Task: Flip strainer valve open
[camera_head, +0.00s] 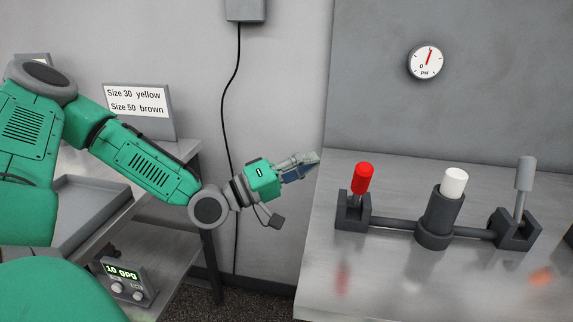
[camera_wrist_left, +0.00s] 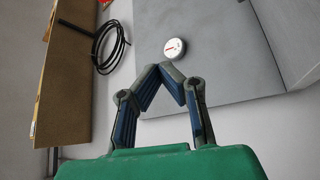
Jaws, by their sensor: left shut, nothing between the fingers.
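The strainer assembly stands on the metal bench at the right of the head view. It has a red-handled lever (camera_head: 363,178) at its left end, a white-capped cylinder (camera_head: 440,215) in the middle and a grey-handled lever (camera_head: 524,175) at its right end. Both levers stand roughly upright. My left gripper (camera_head: 314,160) is shut and empty, left of the red lever and apart from it, near the bench's left edge. In the left wrist view its fingertips (camera_wrist_left: 168,66) meet. My right gripper is not in view.
A round psi gauge (camera_head: 426,62) is on the grey back panel and also shows in the left wrist view (camera_wrist_left: 175,48). A size sign (camera_head: 139,112), a grey tray (camera_head: 88,205) and a display box (camera_head: 127,282) are at the left. A black cable (camera_head: 224,110) hangs on the wall.

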